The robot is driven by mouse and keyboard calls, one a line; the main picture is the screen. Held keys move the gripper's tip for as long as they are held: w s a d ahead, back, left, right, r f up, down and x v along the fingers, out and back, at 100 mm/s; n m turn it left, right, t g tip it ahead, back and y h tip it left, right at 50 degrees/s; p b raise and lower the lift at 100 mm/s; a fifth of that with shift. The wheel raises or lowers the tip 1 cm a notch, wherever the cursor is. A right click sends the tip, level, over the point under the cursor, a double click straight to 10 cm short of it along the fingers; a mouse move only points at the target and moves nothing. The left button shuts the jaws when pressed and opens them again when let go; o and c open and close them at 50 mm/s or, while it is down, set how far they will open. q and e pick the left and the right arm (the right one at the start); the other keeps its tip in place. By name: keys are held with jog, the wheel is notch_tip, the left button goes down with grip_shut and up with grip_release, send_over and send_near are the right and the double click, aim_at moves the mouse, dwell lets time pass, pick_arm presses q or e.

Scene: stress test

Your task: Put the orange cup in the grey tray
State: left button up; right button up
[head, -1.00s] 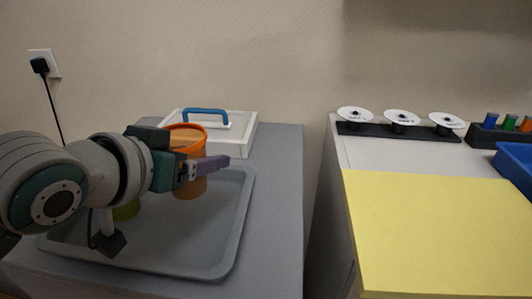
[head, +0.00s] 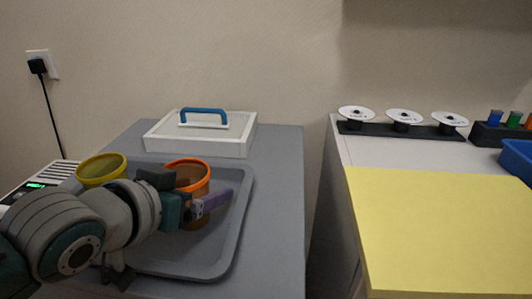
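The orange cup (head: 190,173) is upright, low over or in the right part of the grey tray (head: 235,225). My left gripper (head: 185,200) is around the cup, its purple finger in front and its dark finger to the left, and looks shut on it. The cup's lower part is mostly hidden by the gripper, so I cannot tell whether its base touches the tray floor. My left arm covers the tray's left and front parts. My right gripper is not in view.
A yellow-green cup (head: 101,168) stands left of the orange one, its lower part hidden by my arm. A white box with a blue handle (head: 203,133) sits behind the tray. A gap separates this grey table (head: 277,190) from the right table with a yellow mat (head: 440,225).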

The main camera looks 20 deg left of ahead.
pick_arm(q)
jog(key=shift+o, duration=0.9)
jog(key=shift+r, duration=0.3)
jog(key=p+v, duration=0.4)
jog(key=v, duration=0.6)
jog(key=shift+s+r, duration=0.1)
jog(key=shift+s, duration=0.25)
jog(key=shift+s+r, duration=0.25)
jog(key=shift+s, duration=0.3)
jog(key=s+d+f+m+g, duration=0.1)
jog(key=s+d+g, duration=0.1)
jog(key=s+g, duration=0.3)
jog(key=s+d+f+m+g, duration=0.1)
jog(key=s+d+f+g, duration=0.2)
jog(key=s, duration=0.5)
notch_tip(320, 180, up, 60)
jog(key=p, duration=5.8)
jog(key=shift+a+g, duration=0.25)
jog(key=shift+g, duration=0.15)
jog(key=shift+w+f, duration=0.1)
jog(key=shift+f, duration=0.05)
